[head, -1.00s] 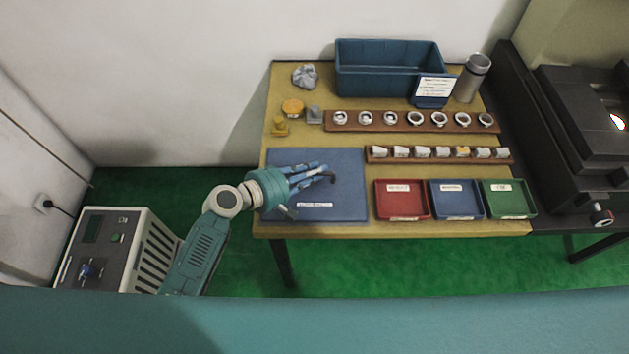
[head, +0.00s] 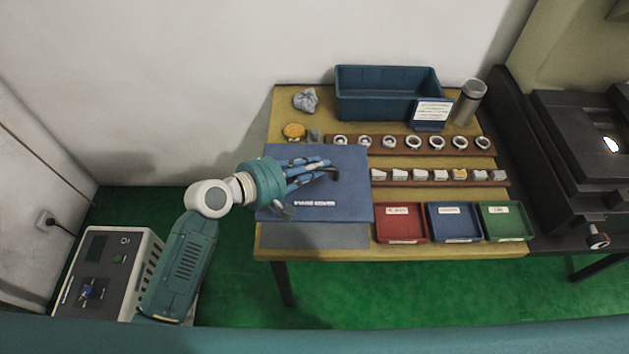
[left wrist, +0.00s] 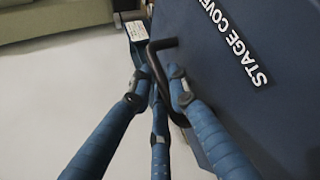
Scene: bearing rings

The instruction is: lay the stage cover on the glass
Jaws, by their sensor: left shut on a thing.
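The stage cover (head: 325,205) is a flat blue panel with a white label; it also shows in the left wrist view (left wrist: 235,90), where the label reads STAGE COVER. My left gripper (head: 326,170) is shut on the cover's black bent handle, which shows between the fingers in the left wrist view (left wrist: 160,58). The cover is held above the table, over a grey area. A bright patch (head: 611,145) on the black machine (head: 580,125) at the right may be the glass; most of that machine's stage is cut off by the frame edge. My right gripper is not in view.
Red (head: 402,224), blue (head: 455,222) and green (head: 504,221) trays lie right of the cover. Two wooden racks (head: 405,152) with several rings and pale pieces stand behind them. A blue crate (head: 388,95), a sign (head: 430,113) and a metal cup (head: 468,103) stand at the back.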

